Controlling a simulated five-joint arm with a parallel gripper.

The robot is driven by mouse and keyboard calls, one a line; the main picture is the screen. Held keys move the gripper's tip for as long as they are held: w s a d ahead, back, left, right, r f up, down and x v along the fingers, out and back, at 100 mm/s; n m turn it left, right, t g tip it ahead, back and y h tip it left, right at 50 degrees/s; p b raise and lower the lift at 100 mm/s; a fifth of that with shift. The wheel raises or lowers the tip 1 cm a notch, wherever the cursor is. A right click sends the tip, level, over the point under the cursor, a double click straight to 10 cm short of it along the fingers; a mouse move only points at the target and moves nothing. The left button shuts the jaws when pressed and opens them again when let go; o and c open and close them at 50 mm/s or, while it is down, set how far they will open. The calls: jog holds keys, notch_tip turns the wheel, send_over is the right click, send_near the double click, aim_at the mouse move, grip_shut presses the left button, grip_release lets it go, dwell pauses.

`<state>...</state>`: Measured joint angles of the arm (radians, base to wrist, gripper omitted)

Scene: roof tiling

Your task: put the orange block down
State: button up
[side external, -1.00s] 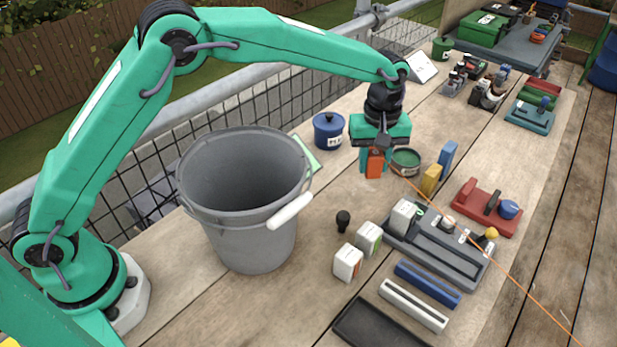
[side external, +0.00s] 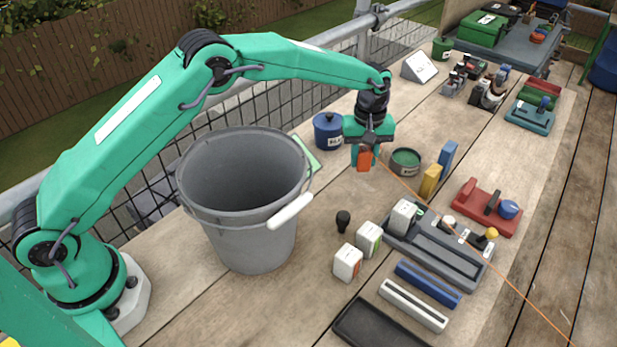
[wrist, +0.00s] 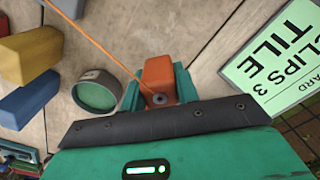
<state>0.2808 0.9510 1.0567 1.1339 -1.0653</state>
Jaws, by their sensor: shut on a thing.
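The orange block (side external: 364,160) is held between the fingers of my gripper (side external: 365,156), over the wooden bench beside the green-topped tin (side external: 405,160). In the wrist view the orange block (wrist: 159,78) sits between my green fingers, with an orange string running from it to the upper left. My gripper is shut on it. Whether the block's underside touches the bench cannot be told.
A grey bucket (side external: 255,240) stands to the left and a blue lidded pot (side external: 328,130) just behind. Yellow (side external: 430,181) and blue (side external: 447,158) blocks stand right of the tin. A green card (wrist: 285,60) lies nearby. Bench in front is partly clear.

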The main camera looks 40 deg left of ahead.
aim_at(362, 166)
jog(key=shift+f, duration=1.55)
jog(key=shift+f, duration=0.2)
jog(key=o, duration=1)
jog(key=shift+c, duration=0.2)
jog(key=shift+r, duration=0.15)
notch_tip(362, 166, up, 12)
jog(key=shift+f, duration=0.1)
jog(key=shift+r, duration=0.2)
jog(key=shift+r, duration=0.1)
